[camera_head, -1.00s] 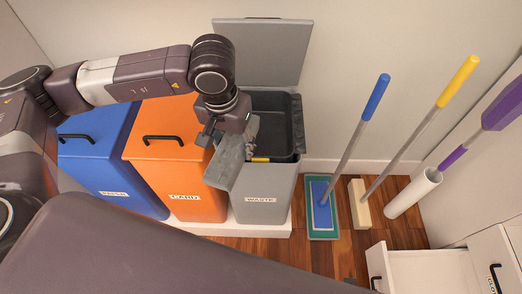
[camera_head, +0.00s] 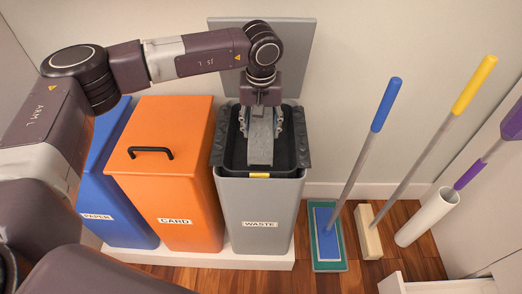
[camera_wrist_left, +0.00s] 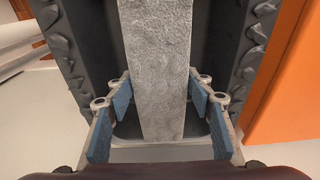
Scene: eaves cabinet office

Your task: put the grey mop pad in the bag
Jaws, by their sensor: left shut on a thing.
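The grey mop pad (camera_head: 260,150) hangs from my left gripper (camera_head: 261,112), which is shut on it. The bag (camera_head: 303,152) is a dark liner with a crumpled rim, folded over the top of the grey waste bin (camera_head: 260,212). The pad is over the bag's opening, and its lower end appears within the mouth; how deep is unclear. In the left wrist view, the pad (camera_wrist_left: 157,65) runs between the blue finger pads of the gripper (camera_wrist_left: 160,98), with the bag's rim (camera_wrist_left: 262,25) on both sides. My right gripper is not in view.
The bin's grey lid (camera_head: 300,60) stands open against the wall. An orange card bin (camera_head: 165,185) and a blue paper bin (camera_head: 125,228) stand to its left. A blue-handled mop (camera_head: 360,160), a yellow-handled broom (camera_head: 425,140) and a white tube (camera_head: 428,217) are to the right.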

